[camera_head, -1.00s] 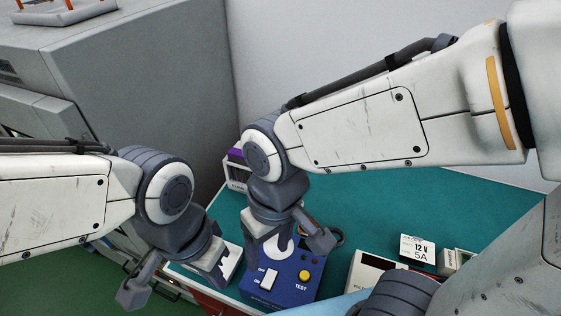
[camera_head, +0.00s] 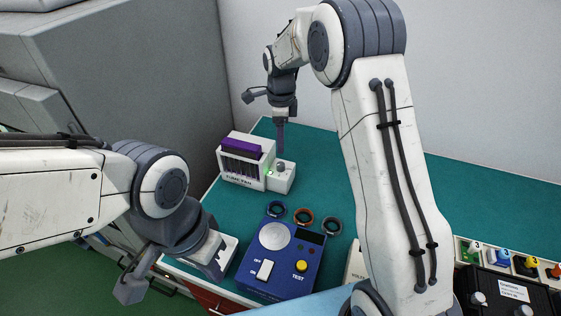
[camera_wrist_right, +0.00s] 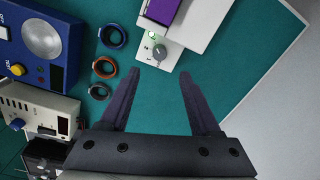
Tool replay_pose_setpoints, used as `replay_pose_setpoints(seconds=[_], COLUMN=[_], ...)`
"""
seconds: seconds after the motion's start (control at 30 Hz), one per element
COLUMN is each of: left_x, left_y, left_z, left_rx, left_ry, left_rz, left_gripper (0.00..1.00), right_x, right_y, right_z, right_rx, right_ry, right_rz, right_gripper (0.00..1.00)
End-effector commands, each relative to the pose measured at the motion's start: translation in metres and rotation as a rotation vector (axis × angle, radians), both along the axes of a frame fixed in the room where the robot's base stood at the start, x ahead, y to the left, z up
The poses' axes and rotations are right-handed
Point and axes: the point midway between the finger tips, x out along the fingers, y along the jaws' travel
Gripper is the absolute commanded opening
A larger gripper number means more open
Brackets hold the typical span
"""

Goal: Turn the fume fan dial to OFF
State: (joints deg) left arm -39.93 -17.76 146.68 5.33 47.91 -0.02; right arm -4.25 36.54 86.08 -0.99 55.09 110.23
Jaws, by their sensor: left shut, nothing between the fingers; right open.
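The fume fan (camera_head: 240,180) is a white box with a purple top and dark slats, at the back left of the green bench. Its grey dial (camera_head: 281,167) is on the low white block at its right side; it also shows in the right wrist view (camera_wrist_right: 160,53), beside a lit green lamp (camera_wrist_right: 152,35). The dial's marks are too small to read. My right gripper (camera_wrist_right: 158,82) is open and empty, pointing down over the bench. The dial lies just beyond its fingertips, between their lines, apart from them. My left gripper (camera_head: 213,268) is shut and empty near the bench's front left.
A blue tester (camera_head: 285,270) with a white switch and yellow button stands at the front. Several coloured rings (camera_head: 303,215) lie behind it. A black unit (camera_head: 510,290) and coloured parts are at the right. The bench's green top (camera_head: 325,175) is clear right of the fan.

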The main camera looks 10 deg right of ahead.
Motion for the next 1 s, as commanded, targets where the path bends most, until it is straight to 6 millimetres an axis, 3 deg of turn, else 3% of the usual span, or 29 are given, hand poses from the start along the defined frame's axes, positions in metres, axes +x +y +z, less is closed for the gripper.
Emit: replay_pose_setpoints(seconds=[0.5,0.7,0.97,1.0], left_x=[0.0,0.0,0.0,0.0], left_y=[0.0,0.0,0.0,0.0], left_z=[0.022,0.024,0.023,0.023], left_rx=[0.0,0.0,0.0,0.0], left_ry=[0.0,0.0,0.0,0.0], left_rz=[0.001,0.001,0.001,0.001], left_gripper=[0.0,0.0,0.0,0.0], right_x=[0.002,0.003,0.003,0.003], right_y=[-0.001,-0.001,0.0,0.0], right_z=[-0.084,-0.097,-0.098,-0.098], right_rx=[-0.001,0.0,0.0,0.0], right_ry=[0.004,0.001,-0.001,0.0], right_rz=[0.003,0.004,0.004,0.004], right_gripper=[0.64,0.64,0.64,0.48])
